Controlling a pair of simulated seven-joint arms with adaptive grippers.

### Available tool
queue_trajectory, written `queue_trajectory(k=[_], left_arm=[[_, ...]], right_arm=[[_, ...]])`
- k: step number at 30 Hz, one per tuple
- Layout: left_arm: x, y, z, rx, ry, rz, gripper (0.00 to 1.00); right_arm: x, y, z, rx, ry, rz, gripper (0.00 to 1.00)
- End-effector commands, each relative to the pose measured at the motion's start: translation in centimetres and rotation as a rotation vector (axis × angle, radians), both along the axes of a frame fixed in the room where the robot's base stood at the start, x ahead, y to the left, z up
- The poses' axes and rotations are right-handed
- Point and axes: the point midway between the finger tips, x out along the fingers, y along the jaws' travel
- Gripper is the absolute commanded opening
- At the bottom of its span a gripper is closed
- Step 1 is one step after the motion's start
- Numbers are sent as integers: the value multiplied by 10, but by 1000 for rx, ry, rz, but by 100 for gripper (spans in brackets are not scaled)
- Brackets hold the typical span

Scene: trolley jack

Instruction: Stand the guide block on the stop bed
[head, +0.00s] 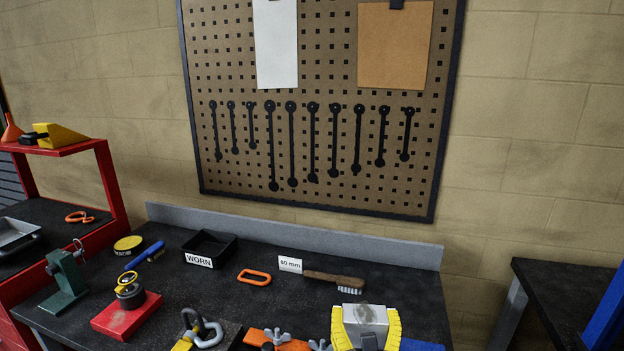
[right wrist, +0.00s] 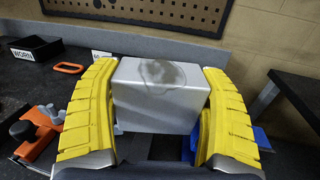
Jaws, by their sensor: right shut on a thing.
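My right gripper (head: 366,328) has its two yellow fingers shut on the sides of a grey metal block (head: 367,314), which I take as the guide block. In the right wrist view the block (right wrist: 160,95) sits between the fingers (right wrist: 158,118), with a dark round stain on its top face. The block's underside is hidden, so I cannot tell whether it touches anything below. An orange piece with wing nuts (head: 262,337) is left of the gripper, cut off by the bottom edge. I cannot tell whether it is part of the stop bed. My left gripper is not in view.
A black tray marked WORN (head: 209,248), an orange ring (head: 254,277), a 60 mm card (head: 290,264) and a wire brush (head: 334,281) lie behind. A grey shackle (head: 203,330) is at the front. A red plate (head: 127,316) is further left. A blue piece (head: 421,345) is right of the gripper.

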Motion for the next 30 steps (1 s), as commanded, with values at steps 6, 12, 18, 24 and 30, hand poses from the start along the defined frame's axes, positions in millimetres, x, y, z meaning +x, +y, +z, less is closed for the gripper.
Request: queue_trajectory(k=[6, 12, 18, 24, 30], left_arm=[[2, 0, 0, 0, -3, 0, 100], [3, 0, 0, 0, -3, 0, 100], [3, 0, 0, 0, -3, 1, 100], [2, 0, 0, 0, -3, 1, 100], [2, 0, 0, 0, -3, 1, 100]], right_arm=[[16, -48, 33, 3, -7, -108, 31], [23, -81, 54, 1, -7, -178, 31], [25, -95, 64, 3, -3, -208, 31], [26, -98, 66, 2, -4, -214, 31], [26, -98, 66, 2, -4, -215, 31]])
